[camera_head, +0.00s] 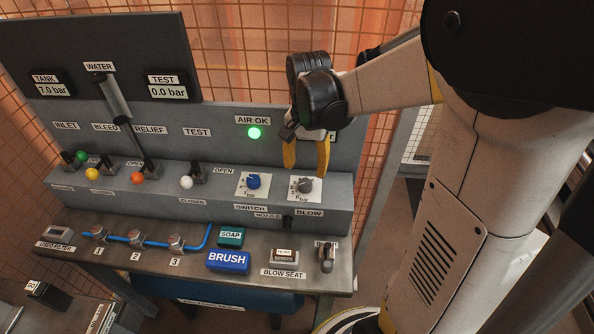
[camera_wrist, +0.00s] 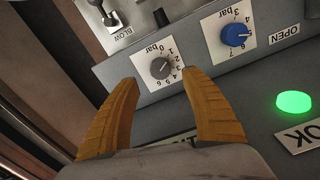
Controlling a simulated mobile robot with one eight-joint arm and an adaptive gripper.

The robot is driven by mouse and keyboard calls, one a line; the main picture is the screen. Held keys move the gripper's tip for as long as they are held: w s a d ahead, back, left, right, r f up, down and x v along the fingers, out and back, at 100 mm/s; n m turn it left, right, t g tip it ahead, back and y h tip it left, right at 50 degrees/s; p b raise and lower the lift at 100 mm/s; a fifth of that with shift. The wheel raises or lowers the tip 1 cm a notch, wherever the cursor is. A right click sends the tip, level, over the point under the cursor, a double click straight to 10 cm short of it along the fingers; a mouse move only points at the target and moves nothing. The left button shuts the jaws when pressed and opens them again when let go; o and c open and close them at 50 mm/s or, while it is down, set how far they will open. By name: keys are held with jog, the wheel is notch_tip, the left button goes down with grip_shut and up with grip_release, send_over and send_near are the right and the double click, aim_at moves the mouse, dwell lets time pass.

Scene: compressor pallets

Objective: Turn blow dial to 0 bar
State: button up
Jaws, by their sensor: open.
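The blow dial is a grey knob (camera_head: 305,185) on a white numbered plate, above the BLOW label at the right end of the grey panel step. In the wrist view the grey knob (camera_wrist: 160,68) shows upside down, with a scale from 0 bar to 6 around it. I cannot tell clearly which number its pointer meets. My gripper (camera_head: 307,171) is open above and in front of the dial. In the wrist view its two orange fingers (camera_wrist: 159,76) are spread either side of the dial plate. Neither finger visibly grips the knob.
A blue switch dial (camera_head: 253,181) sits just left of the blow dial. A lit green AIR OK lamp (camera_head: 254,133) is above. Valve levers with coloured balls stand further left. A blow lever (camera_head: 326,258) and BRUSH block (camera_head: 228,261) are on the lower shelf.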

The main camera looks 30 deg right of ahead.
aim_at(305, 183)
notch_tip(305, 183, down, 7)
jog(key=shift+r+b, duration=0.1)
jog(key=shift+b, duration=1)
jog(key=shift+c, duration=0.5)
jog(key=c, duration=1.1)
